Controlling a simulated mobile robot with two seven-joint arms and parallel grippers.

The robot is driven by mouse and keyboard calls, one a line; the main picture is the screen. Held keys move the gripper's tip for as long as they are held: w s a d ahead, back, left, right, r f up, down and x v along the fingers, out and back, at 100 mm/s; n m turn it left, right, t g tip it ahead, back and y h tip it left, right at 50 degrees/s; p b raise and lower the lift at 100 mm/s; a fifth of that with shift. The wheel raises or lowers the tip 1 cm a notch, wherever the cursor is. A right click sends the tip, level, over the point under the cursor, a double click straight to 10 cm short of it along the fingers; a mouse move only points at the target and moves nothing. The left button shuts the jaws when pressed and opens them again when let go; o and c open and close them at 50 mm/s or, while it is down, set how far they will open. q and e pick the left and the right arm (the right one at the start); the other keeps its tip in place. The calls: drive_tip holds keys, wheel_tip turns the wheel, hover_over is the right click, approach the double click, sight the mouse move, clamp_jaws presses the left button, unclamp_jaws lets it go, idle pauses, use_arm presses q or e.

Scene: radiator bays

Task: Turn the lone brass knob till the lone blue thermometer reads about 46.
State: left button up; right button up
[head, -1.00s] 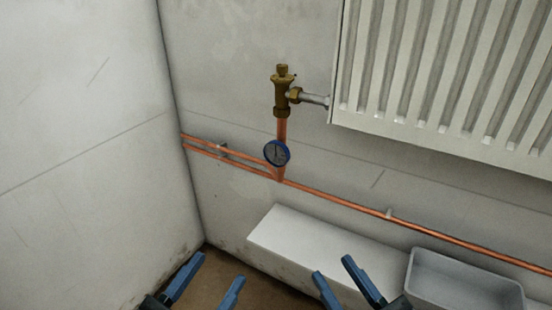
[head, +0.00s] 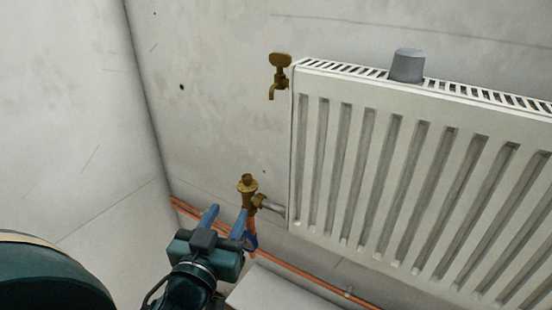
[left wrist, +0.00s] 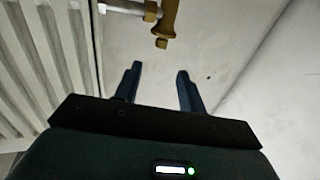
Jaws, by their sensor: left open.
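A brass valve (head: 250,200) with a small brass knob (head: 247,181) on top stands on a copper riser beside the radiator. The knob also shows in the left wrist view (left wrist: 161,43), beyond the fingertips. A blue-rimmed thermometer (head: 251,241) is on the riser below the valve. My left gripper partly covers it and its reading cannot be made out. My left gripper (head: 226,216) is open and empty, just left of and below the knob. In the left wrist view its fingers (left wrist: 158,82) are apart with nothing between them. My right gripper is out of view.
Copper pipes (head: 300,272) run low along the wall. A side wall (head: 70,120) stands close on the left.

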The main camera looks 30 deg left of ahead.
sight(245, 181)
use_arm(q)
drive_tip(key=x, duration=1.2)
drive_tip(key=shift+w+a, duration=0.1)
drive_tip(key=shift+w, duration=0.3)
clamp_jaws()
